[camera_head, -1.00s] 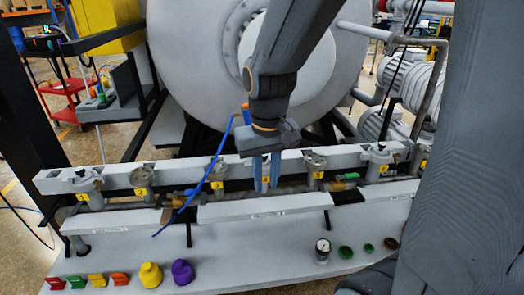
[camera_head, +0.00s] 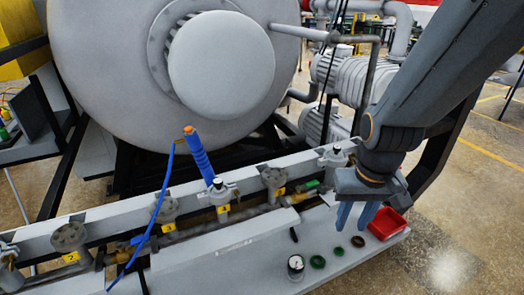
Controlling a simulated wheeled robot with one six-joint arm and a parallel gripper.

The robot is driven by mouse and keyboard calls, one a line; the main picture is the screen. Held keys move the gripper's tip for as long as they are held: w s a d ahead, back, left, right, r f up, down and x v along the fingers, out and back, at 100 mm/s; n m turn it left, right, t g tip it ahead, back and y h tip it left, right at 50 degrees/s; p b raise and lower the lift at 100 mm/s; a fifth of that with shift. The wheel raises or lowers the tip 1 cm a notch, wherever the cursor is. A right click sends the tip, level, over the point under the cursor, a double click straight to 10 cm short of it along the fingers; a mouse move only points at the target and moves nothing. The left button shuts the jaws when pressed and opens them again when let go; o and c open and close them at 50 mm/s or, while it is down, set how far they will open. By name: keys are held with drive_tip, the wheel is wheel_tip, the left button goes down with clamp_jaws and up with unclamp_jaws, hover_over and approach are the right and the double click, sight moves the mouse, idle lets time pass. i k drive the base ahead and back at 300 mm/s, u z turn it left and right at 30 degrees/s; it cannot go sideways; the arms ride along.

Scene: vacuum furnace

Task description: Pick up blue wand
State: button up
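The blue wand (camera_head: 198,155) stands tilted, with an orange tip at its upper end, on the rail in front of the large round furnace door. Its lower end meets the valve above the yellow tag 3 or 4, which I cannot read clearly. A thin blue hose (camera_head: 158,210) runs from its top down to the left. My gripper (camera_head: 356,216) is well to the right of the wand, apart from it. Its two blue fingers point down with a gap between them, and nothing shows between them.
The furnace door (camera_head: 235,65) rises behind the rail. Several valves with yellow tags line the rail (camera_head: 100,232). A red tray (camera_head: 388,224) lies just right of my gripper. A gauge (camera_head: 295,264) and several small rings (camera_head: 318,262) sit on the bench front. Open floor lies at the right.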

sight(195, 146)
drive_tip(key=z, duration=0.55)
drive_tip(key=k, duration=1.15)
drive_tip(key=u, duration=1.85)
drive_tip(key=i, duration=1)
drive_tip(key=u, duration=0.05)
